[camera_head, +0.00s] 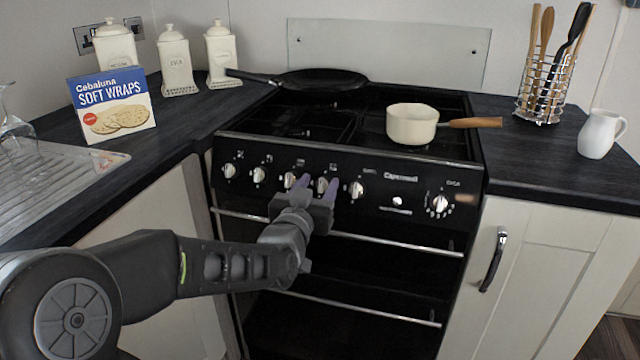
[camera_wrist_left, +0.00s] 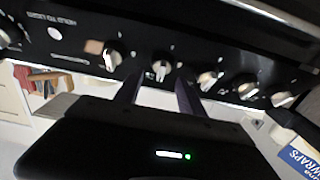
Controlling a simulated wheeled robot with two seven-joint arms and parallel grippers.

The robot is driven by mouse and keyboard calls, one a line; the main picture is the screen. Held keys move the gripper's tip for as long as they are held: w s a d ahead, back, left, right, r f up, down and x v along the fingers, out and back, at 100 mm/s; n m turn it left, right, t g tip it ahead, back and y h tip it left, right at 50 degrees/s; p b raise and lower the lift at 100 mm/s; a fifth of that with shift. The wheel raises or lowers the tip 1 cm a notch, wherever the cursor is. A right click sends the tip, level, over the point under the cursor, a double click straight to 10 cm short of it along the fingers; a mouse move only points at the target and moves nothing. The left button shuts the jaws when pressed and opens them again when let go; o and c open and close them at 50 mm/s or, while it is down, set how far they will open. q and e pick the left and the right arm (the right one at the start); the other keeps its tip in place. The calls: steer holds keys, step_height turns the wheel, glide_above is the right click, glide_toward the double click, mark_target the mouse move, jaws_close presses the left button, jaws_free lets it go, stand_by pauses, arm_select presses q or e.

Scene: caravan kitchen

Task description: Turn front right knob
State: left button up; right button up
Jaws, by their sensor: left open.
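The black cooker front (camera_head: 385,178) carries a row of silver knobs. The second knob from the right of the left-hand row (camera_head: 322,185) lies between the fingertips of my left gripper (camera_head: 317,185). The left wrist view shows the same knob (camera_wrist_left: 160,70) between and just beyond the two open fingers (camera_wrist_left: 158,92); contact cannot be told. Neighbouring knobs stand to its left (camera_head: 290,180) and right (camera_head: 357,189). The labels are too small to read, so which knob is front right is not clear. My right gripper is not in view.
A cream saucepan (camera_head: 411,125) and a black frying pan (camera_head: 320,79) stand on the hob. A larger dial (camera_head: 438,204) is farther right. Oven handle bars (camera_head: 390,245) run below the knobs. A wraps box (camera_head: 112,105) stands on the left worktop.

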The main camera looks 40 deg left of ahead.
arm_select(q)
steer(key=shift+x, duration=0.8)
jaws_close()
